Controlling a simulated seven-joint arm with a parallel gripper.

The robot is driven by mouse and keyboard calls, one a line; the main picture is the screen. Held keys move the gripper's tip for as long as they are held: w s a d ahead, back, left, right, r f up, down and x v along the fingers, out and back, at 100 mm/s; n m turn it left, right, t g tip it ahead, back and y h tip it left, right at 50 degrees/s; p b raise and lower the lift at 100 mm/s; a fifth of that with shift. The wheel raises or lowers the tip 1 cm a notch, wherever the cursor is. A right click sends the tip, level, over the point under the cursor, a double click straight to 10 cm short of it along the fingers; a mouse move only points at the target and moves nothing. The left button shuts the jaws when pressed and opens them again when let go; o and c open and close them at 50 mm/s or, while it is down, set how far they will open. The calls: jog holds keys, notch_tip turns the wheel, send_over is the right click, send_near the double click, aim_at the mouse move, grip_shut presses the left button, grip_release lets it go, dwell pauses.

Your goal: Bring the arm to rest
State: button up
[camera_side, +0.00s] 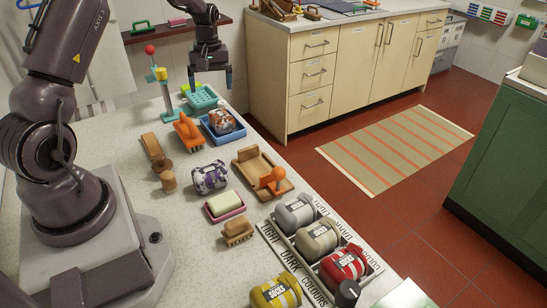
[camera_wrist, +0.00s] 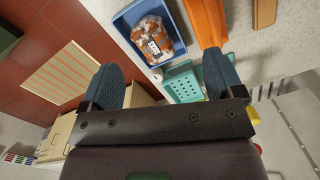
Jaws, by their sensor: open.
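An orange tool (camera_side: 188,132) and a post with a red ball (camera_side: 157,70) stand near the basket. A sorting rack (camera_side: 277,241) holds several sock bundles, with a yellow bundle (camera_side: 275,292) beside it. A wall shelf (camera_side: 168,30) is behind my gripper.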

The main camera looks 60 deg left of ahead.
jog(key=s+d+r+m+t, duration=0.2)
jog(key=s+d+r+m, duration=0.2)
jog(key=d, duration=0.5)
jog(key=s+d+r+m+t, duration=0.2)
jog(key=s+d+r+m, duration=0.3)
jog(key=d+r, duration=0.3)
jog(key=s+d+r+m+t, duration=0.2)
jog(key=s+d+r+m, duration=0.3)
jog(key=d, duration=0.6)
notch_tip(320, 180, up, 2)
jog(key=shift+s+d+r, duration=0.1)
jog(key=shift+s+d, duration=0.15)
jog(key=shift+s, duration=0.7)
